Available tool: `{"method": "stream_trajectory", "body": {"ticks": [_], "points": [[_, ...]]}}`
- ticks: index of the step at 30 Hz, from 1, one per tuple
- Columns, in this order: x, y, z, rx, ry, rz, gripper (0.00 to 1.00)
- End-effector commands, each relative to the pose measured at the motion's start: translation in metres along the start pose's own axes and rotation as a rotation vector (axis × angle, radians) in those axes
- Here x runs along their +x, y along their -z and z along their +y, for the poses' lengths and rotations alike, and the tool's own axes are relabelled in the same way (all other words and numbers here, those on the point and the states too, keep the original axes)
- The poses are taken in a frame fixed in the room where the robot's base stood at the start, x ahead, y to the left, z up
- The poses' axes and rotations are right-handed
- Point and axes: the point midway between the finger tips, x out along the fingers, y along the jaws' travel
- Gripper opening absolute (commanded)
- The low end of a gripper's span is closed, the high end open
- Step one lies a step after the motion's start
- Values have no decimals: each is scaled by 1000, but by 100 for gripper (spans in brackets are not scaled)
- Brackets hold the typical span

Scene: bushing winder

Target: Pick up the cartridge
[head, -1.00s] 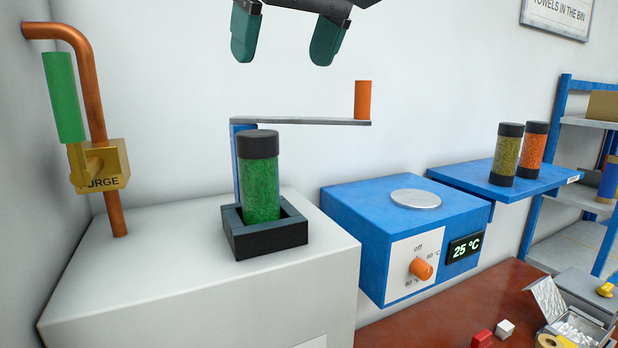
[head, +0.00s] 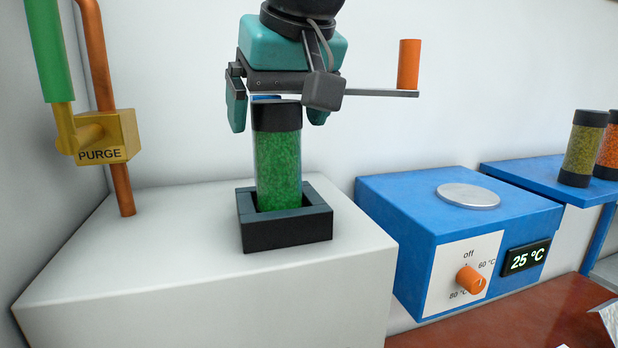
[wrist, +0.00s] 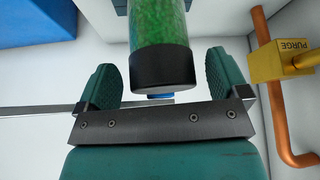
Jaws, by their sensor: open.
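The cartridge (head: 278,160) is a clear tube of green granules with black end caps. It stands upright in a black square holder (head: 286,235) on a white cabinet in the head view. My gripper (head: 277,112) is open at the cartridge's top, with one finger to each side and a gap on both sides. In the wrist view the cartridge (wrist: 162,55) shows between the two open fingers (wrist: 163,75), its black cap close to the gripper's palm. Part of the right finger is hidden behind the wrist camera body in the head view.
A grey lever arm (head: 385,93) with an orange handle (head: 409,64) is close behind my gripper. A copper pipe with a yellow PURGE valve (head: 106,136) stands at left. A blue heater box (head: 400,215) is at right, and a blue shelf (head: 520,172) holds two other cartridges.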

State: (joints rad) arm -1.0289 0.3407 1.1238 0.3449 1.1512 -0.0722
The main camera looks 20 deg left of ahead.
Motion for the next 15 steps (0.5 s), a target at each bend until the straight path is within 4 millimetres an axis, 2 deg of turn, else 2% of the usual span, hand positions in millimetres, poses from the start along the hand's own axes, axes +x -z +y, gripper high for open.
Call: {"method": "stream_trajectory", "body": {"ticks": [1, 2, 9, 15], "points": [[12, -4, -2, -2, 1, -1, 93], [13, -4, -2, -2, 1, 0, 93], [11, -3, 1, 4, -2, 0, 91], [11, -3, 1, 4, -3, 0, 45]]}}
